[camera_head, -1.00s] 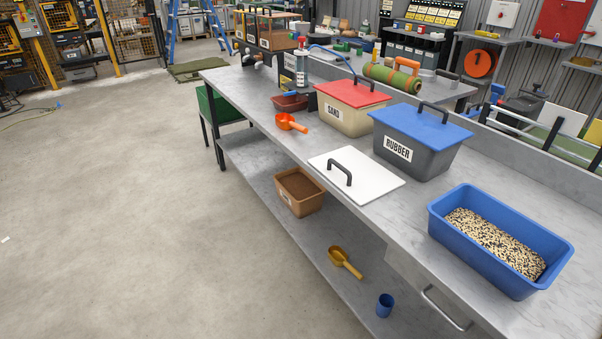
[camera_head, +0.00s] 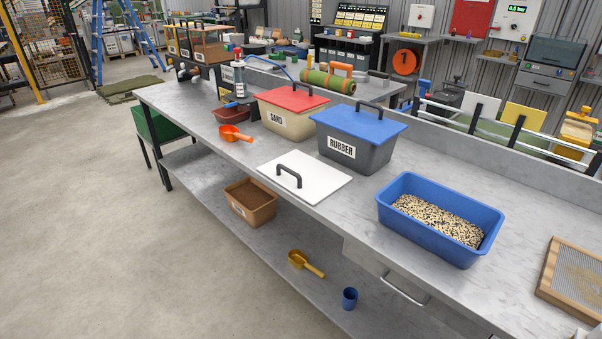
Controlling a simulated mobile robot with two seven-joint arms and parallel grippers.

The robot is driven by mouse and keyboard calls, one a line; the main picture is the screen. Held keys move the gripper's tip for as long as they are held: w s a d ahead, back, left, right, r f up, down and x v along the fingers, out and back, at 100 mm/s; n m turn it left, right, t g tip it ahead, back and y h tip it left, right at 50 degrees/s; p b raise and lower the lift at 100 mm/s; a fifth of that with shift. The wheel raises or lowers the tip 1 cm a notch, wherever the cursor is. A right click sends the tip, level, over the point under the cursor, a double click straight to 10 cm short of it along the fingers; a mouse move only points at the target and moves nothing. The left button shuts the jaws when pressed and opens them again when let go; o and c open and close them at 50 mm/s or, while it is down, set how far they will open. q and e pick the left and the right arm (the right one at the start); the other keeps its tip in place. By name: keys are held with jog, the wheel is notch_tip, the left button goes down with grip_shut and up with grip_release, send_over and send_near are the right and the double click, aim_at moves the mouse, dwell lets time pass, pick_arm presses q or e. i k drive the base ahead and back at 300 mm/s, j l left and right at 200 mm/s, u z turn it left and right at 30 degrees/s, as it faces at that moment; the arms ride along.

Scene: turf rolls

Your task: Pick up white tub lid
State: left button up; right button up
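The white tub lid (camera_head: 318,186) lies flat on the grey workbench top, near its front edge. Its dark arched handle (camera_head: 289,176) stands up on the left part of the lid. Nothing lies on the lid. Neither of my grippers shows in the head view.
Behind the lid stand a SAND tub (camera_head: 288,122) with a red lid and a RUBBER tub (camera_head: 352,152) with a blue lid. An open blue tub (camera_head: 388,216) of seed is to the right, an orange scoop (camera_head: 228,132) to the left. A brown tub (camera_head: 262,210) sits on the lower shelf.

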aim_at(311, 179)
jog(key=i+j+z, duration=0.15)
jog(key=z, duration=0.65)
jog(key=i+j+z, duration=0.1)
jog(key=j+z, duration=0.15)
jog(key=j, duration=0.15)
jog(key=j+z, duration=0.25)
jog(key=j, duration=0.65)
jog(key=i+j+z, duration=0.15)
jog(key=j, duration=0.25)
